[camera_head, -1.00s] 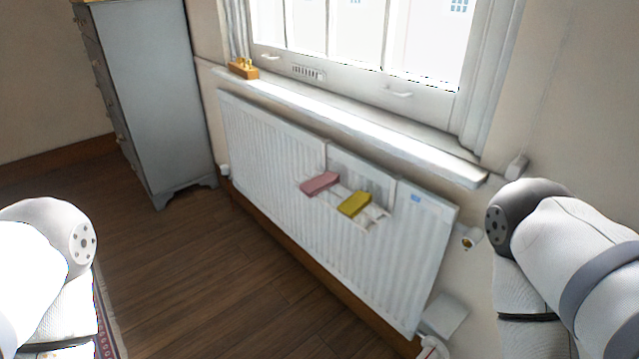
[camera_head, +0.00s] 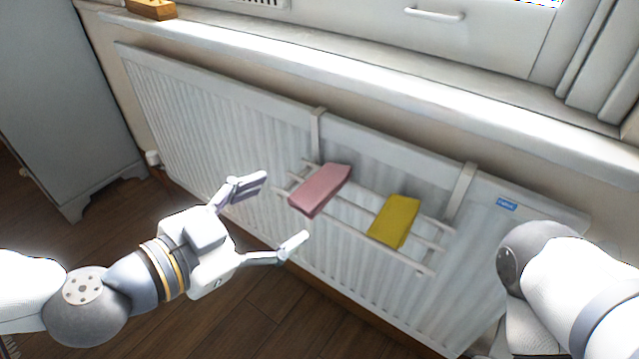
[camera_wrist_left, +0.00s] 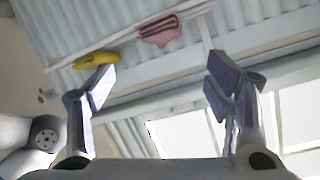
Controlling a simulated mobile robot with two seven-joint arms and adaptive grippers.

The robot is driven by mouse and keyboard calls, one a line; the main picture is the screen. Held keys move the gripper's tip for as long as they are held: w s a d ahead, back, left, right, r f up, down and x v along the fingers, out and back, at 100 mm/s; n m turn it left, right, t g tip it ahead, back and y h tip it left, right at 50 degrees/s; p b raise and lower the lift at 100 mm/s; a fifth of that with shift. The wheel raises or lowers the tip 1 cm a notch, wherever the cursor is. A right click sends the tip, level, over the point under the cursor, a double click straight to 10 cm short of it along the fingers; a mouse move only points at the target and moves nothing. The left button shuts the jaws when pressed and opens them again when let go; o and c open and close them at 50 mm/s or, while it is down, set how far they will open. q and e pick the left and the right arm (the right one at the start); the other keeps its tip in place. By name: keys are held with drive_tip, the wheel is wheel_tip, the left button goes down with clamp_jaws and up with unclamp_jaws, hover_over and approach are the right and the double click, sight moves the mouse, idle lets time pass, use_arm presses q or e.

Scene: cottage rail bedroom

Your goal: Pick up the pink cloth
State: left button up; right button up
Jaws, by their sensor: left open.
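The pink cloth (camera_head: 320,189) hangs folded over the left part of a white rail rack (camera_head: 345,228) on the radiator. A yellow cloth (camera_head: 395,221) hangs to its right on the same rack. My left gripper (camera_head: 274,214) is open and empty, to the left of the pink cloth and apart from it. In the left wrist view the pink cloth (camera_wrist_left: 159,30) shows at the top, beyond the open fingers (camera_wrist_left: 160,85), with the yellow cloth (camera_wrist_left: 96,59) to its left. My right arm shows at the right edge; its gripper is out of view.
The white radiator (camera_head: 215,120) stands below a window sill (camera_head: 330,70). A grey chest of drawers (camera_head: 60,110) stands at the left. A wooden object (camera_head: 150,9) sits on the sill's left end. Wooden floor (camera_head: 270,315) is clear below.

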sight(313, 191)
use_arm(q)
drive_tip(key=b+x, duration=0.1)
drive_tip(key=x, duration=0.9)
drive_tip(key=shift+w+a, duration=0.1)
drive_tip(key=shift+w, duration=0.05)
drive_tip(key=c, duration=1.1)
